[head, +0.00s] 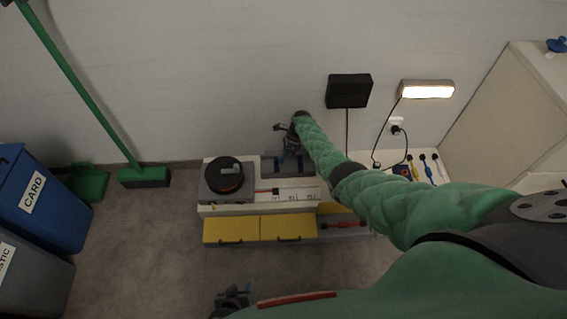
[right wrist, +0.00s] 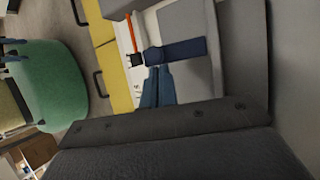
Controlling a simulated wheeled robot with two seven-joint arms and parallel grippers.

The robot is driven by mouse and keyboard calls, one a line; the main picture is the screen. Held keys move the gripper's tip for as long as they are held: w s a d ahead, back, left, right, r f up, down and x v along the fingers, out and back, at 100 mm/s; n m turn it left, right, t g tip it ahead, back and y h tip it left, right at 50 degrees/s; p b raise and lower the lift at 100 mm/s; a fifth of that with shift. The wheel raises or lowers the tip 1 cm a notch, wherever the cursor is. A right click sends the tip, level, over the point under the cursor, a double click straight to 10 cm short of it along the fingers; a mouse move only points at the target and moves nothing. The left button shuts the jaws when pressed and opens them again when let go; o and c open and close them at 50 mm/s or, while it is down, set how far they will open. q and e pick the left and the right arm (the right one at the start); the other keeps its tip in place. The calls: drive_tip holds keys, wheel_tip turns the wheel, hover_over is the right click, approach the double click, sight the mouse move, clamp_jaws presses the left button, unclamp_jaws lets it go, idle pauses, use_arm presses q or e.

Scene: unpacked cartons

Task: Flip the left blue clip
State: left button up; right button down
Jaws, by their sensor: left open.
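A dark blue clip (right wrist: 183,50) lies across the edge of a grey case (right wrist: 190,20) in the right wrist view. The case (head: 268,167) shows small and dark at the back of the bench in the head view, where its clips are not distinct. My right gripper (right wrist: 158,68) has its two fingers close together, apparently shut and empty, with the tips right by the clip's rounded end; contact is unclear. In the head view the right gripper (head: 290,150) is above the case. My left gripper (head: 232,292) is open, low at the bottom edge, away from the bench.
The white bench (head: 290,196) has yellow drawers (head: 232,229) below. A round black device (head: 224,176) stands left of the case. A red screwdriver (right wrist: 130,36) lies near the clip. A lamp (head: 427,89) and a black box (head: 349,91) are on the wall behind.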

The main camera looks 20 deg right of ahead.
use_arm(q)
drive_tip(key=shift+r, duration=0.2)
use_arm(e)
drive_tip(key=shift+w+r, duration=0.1)
drive_tip(key=shift+r, duration=0.05)
use_arm(q)
drive_tip(key=shift+w+r+p, duration=0.45)
drive_tip(key=shift+w+r, duration=0.15)
drive_tip(key=shift+r, duration=0.2)
use_arm(e)
drive_tip(key=shift+w+r, duration=0.2)
drive_tip(key=shift+w, duration=0.15)
use_arm(q)
drive_tip(key=shift+s+f, duration=0.25)
drive_tip(key=shift+s, duration=0.05)
use_arm(e)
drive_tip(key=shift+d, duration=0.1)
use_arm(q)
drive_tip(key=shift+r, duration=0.2)
use_arm(e)
drive_tip(key=shift+r, duration=0.1)
use_arm(q)
drive_tip(key=shift+w+r+p, duration=0.2)
drive_tip(key=shift+r+p, duration=0.7)
drive_tip(key=shift+p, duration=0.05)
use_arm(e)
drive_tip(key=shift+w+r, duration=0.1)
drive_tip(key=shift+r, duration=0.75)
